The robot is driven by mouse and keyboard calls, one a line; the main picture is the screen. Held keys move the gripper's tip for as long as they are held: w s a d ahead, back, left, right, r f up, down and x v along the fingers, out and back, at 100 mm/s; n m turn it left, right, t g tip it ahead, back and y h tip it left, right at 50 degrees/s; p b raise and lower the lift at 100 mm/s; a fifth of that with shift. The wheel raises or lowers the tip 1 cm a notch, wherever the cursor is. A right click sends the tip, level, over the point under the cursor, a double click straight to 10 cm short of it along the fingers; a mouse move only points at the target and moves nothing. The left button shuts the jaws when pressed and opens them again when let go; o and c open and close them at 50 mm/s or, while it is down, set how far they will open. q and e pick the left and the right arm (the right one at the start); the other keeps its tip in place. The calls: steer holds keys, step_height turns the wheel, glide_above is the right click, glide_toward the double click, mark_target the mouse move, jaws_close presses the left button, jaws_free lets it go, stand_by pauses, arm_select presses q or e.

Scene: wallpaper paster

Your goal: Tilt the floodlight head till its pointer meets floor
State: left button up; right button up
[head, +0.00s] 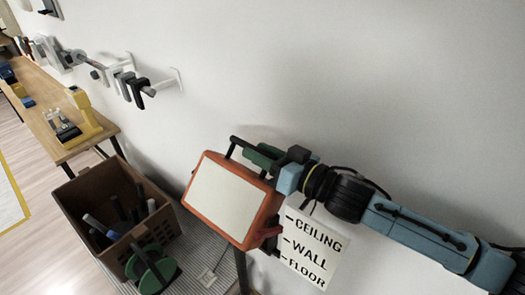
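The floodlight head (228,199) is an orange-framed box with a pale panel, tilted in the middle of the head view. A black handle with a dark green part (264,155) runs along its top. The white label (312,247) behind reads CEILING, WALL, FLOOR from top to bottom. My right gripper (283,164) is at the right end of the handle; its fingers are too unclear to tell their opening. My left gripper is out of view.
A brown crate (72,200) with rolls and tools stands at lower left, with a green reel (152,270) beside it. A wooden bench (42,100) and wall hooks holding tools (135,88) lie farther left. The wall is close behind the floodlight; bare wall lies above it.

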jaws_close()
stand_by(0.3)
steer(key=s+r+n+p, duration=0.1)
steer(key=s+a+r+n+p, duration=0.1)
steer(key=p, duration=0.1)
steer(key=shift+a+n, duration=0.25)
steer(key=shift+n, duration=0.15)
steer(key=shift+s+a+n, duration=0.35)
steer(key=shift+s+n, duration=0.15)
steer(key=shift+n, duration=0.2)
